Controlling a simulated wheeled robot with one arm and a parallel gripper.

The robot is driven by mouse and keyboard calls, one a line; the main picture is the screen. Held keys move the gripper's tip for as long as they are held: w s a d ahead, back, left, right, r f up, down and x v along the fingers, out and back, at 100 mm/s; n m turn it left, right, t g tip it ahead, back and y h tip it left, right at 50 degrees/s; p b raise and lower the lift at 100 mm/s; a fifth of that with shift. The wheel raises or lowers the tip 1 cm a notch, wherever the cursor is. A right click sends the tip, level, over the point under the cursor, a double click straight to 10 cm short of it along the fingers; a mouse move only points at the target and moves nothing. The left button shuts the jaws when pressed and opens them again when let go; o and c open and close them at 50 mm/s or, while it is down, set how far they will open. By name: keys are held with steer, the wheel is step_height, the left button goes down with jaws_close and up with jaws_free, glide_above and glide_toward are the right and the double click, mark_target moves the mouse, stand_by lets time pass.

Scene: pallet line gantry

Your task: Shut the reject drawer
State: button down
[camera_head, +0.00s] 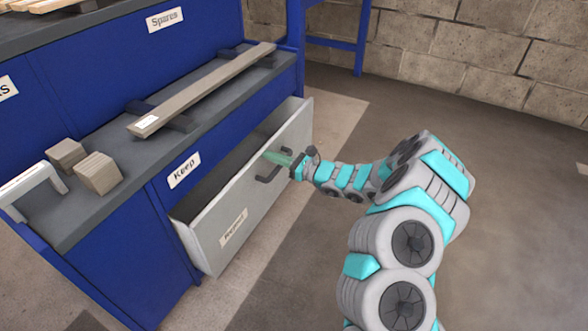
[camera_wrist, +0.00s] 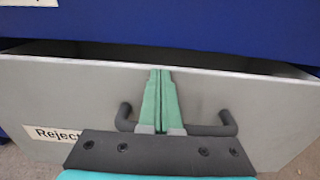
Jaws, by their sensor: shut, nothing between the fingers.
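The reject drawer (camera_head: 215,235) is a light grey drawer in the blue bench, standing partly open with a dark gap behind its front. Its front, with a "Reject" label, also fills much of the wrist view (camera_wrist: 230,92). A dark bar handle (camera_head: 268,178) is on the front; in the wrist view its two ends show on either side of my fingers (camera_wrist: 228,124). My gripper (camera_head: 275,158) is shut and empty, its green fingers together at the drawer front by the handle. I cannot tell whether the fingertips touch the front.
The grey bench top (camera_head: 100,205) above the drawer carries a long plank (camera_head: 205,90), two wooden blocks (camera_head: 97,172) and a white bracket (camera_head: 32,185). Labels read "Keep" and "Spares". Open floor (camera_head: 530,200) lies to the right, with a block wall behind.

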steer(key=b+x, duration=0.2)
steer(key=x, duration=0.6)
steer(key=shift+w+a, duration=0.2)
steer(key=shift+w, duration=0.05)
steer(key=shift+r, duration=0.15)
